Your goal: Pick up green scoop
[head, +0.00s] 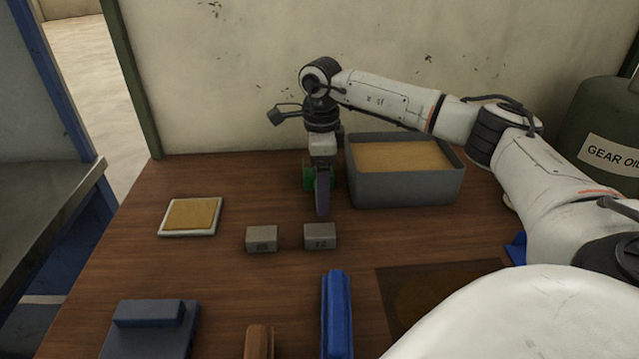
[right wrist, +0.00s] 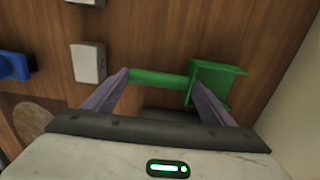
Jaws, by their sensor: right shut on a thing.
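The green scoop (head: 308,178) is at the back of the wooden table, left of the grey bin, mostly hidden behind my right gripper (head: 322,205) in the head view. My right gripper points down there. In the right wrist view, the scoop (right wrist: 216,80) shows its square head at the right and its round handle reaching left. The purple fingers of the gripper (right wrist: 160,82) are shut on the scoop, one near the handle's left end and one by the head. I cannot tell whether the scoop touches the table. My left gripper is not in view.
A grey bin (head: 405,192) of tan material stands right of the gripper. Two small grey blocks (head: 262,239) (head: 320,236) lie in front. A pale tray (head: 190,231) is left, a blue bar (head: 337,315) in front, and a green drum (head: 600,125) at right. The wall is close behind.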

